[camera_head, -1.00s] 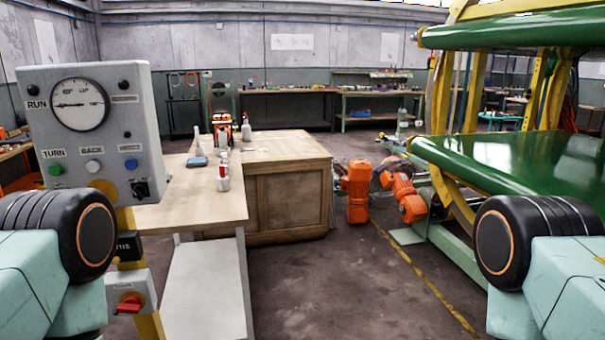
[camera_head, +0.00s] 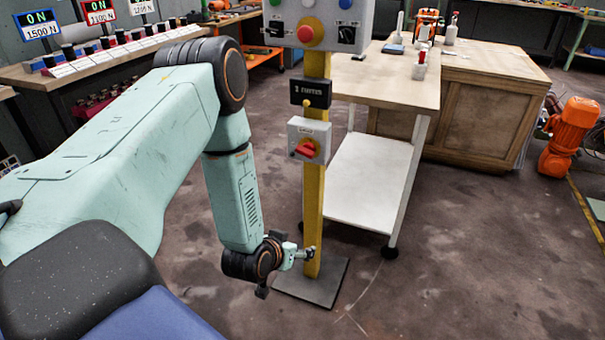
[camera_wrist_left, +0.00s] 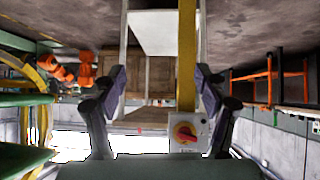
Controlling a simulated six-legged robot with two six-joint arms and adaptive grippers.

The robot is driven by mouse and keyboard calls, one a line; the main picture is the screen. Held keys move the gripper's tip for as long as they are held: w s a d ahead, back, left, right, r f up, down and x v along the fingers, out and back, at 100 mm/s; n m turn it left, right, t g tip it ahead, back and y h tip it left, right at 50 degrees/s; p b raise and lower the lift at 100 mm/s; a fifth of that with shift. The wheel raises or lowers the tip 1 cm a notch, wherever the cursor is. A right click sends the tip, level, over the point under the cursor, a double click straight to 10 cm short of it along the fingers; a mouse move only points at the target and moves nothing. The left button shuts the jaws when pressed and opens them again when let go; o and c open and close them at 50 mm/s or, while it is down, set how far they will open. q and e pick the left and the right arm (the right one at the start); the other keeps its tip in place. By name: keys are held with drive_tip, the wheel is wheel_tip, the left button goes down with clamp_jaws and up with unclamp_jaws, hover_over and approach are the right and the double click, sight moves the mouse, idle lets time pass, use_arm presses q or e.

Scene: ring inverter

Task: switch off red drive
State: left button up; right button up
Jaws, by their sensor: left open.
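A grey box (camera_head: 309,141) with a red rotary knob (camera_head: 306,149) sits on a yellow post. In the left wrist view the red knob (camera_wrist_left: 185,132) shows on a yellow disc, upside down. A red-framed display (camera_head: 99,12) above the left bench reads ON, between a blue-framed one (camera_head: 37,24) and a white-framed one (camera_head: 141,6). A row of white control blocks (camera_head: 125,50) stands below them. My left gripper (camera_head: 298,256) is open and empty, low by the post, below the knob box. Its spread fingers (camera_wrist_left: 160,88) frame the left wrist view. My right gripper is not in view.
A control panel (camera_head: 318,22) with a red button tops the post, which stands on a dark base plate (camera_head: 312,282). A white-shelved table (camera_head: 370,180) and wooden cabinet (camera_head: 485,110) stand behind. Floor at right front is clear.

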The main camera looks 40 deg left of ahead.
use_arm(q)
drive_tip(key=w+a+r+t+y, duration=0.1)
drive_tip(key=w+a+r+t, duration=0.2)
drive_tip(key=w+a, duration=0.3)
drive_tip(key=m+t+y, duration=0.1)
drive_tip(key=m+t, duration=0.2)
drive_tip(key=t, duration=0.2)
approach(303, 154)
drive_tip(key=w, duration=0.1)
drive_tip(key=w+b, duration=0.1)
drive_tip(key=w, duration=0.2)
drive_tip(key=w+a+b, duration=0.1)
drive_tip(key=w+b, duration=0.1)
drive_tip(key=w, duration=0.1)
drive_tip(key=shift+w+a, duration=0.15)
drive_tip(key=shift+w, duration=0.05)
drive_tip(key=shift+w+a, duration=0.15)
drive_tip(key=shift+w, duration=0.4)
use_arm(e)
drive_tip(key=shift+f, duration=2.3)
